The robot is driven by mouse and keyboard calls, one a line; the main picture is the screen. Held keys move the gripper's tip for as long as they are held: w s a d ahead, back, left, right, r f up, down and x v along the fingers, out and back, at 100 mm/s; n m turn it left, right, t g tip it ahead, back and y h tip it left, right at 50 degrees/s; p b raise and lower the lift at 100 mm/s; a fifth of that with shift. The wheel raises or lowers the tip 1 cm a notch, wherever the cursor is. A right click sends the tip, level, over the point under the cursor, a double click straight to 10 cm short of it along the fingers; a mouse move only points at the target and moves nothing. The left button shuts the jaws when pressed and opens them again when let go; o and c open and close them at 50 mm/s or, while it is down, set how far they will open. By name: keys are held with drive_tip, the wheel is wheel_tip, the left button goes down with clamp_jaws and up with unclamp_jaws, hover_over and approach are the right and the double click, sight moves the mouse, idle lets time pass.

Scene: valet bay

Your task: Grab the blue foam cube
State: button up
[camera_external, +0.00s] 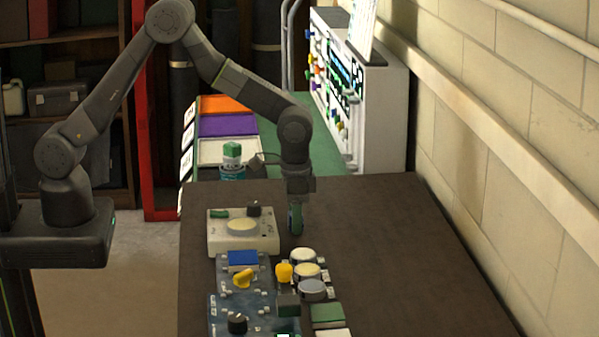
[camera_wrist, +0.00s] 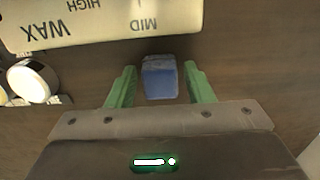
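The blue foam cube (camera_wrist: 159,79) shows in the wrist view between the two green fingers of my gripper (camera_wrist: 160,88). A small gap shows on each side of the cube, so the fingers stand apart from it. In the external view my gripper (camera_external: 295,219) points down at the brown table top, right of the cream control box. The cube cannot be made out clearly there, as the fingers cover that spot.
The cream box (camera_external: 243,246) with a dial and knob stands close on the left. The table's right side (camera_external: 400,250) is clear up to the wall.

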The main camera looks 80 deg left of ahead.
drive_tip(key=c, duration=0.7)
drive_tip(key=shift+c, duration=0.2)
